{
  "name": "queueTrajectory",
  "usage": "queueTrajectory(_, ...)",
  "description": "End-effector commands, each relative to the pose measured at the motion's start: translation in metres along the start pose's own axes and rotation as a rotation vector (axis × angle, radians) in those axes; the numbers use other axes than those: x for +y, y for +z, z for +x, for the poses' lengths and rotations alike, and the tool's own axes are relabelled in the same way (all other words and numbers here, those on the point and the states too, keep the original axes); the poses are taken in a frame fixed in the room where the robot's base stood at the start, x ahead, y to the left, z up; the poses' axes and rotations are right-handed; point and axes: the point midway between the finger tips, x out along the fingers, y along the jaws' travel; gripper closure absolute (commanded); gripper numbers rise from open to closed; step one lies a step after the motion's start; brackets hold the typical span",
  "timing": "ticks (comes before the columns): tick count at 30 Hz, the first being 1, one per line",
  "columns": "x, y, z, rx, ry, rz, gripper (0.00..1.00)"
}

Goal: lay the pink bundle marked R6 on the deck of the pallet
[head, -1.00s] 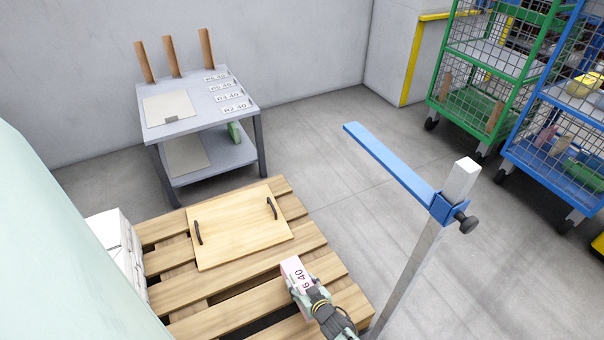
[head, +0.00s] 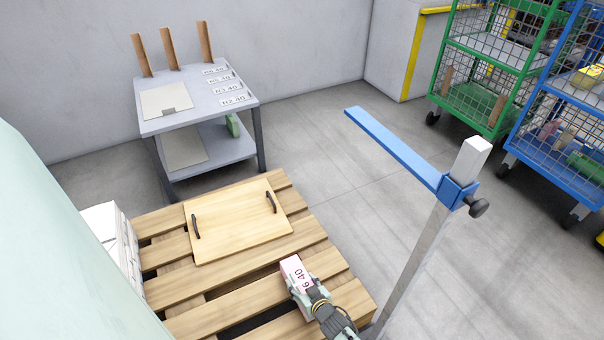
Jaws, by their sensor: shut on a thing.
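The pallet (head: 172,293) is made of pale wooden slats and fills the lower middle of the head view. The pink bundle (head: 293,267) has a white top face with a partly covered mark reading "6 40". My gripper (head: 304,285) is shut on the bundle and covers part of it. The bundle is over the right part of the pallet, in front of the board; I cannot tell whether it touches the slats. A wooden board (head: 240,226) with two dark handles lies on the pallet's far part.
A white stack (head: 112,240) stands at the pallet's left edge. A blue arm on a metal post (head: 425,235) rises at the right. A grey table (head: 205,114) with labels stands behind. Green (head: 467,99) and blue (head: 550,165) cage carts are at the far right. The floor between is clear.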

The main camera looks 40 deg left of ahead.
Motion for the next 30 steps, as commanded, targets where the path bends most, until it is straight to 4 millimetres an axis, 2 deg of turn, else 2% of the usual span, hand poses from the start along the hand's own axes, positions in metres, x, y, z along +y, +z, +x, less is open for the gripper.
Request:
queueTrajectory(20,0.0,0.007,0.006,0.006,-0.001,0.001,1.0)
queueTrajectory(21,0.0,0.006,0.005,0.006,-0.001,0.001,0.42)
queueTrajectory(30,0.0,0.008,0.005,0.002,-0.001,0.0,0.22)
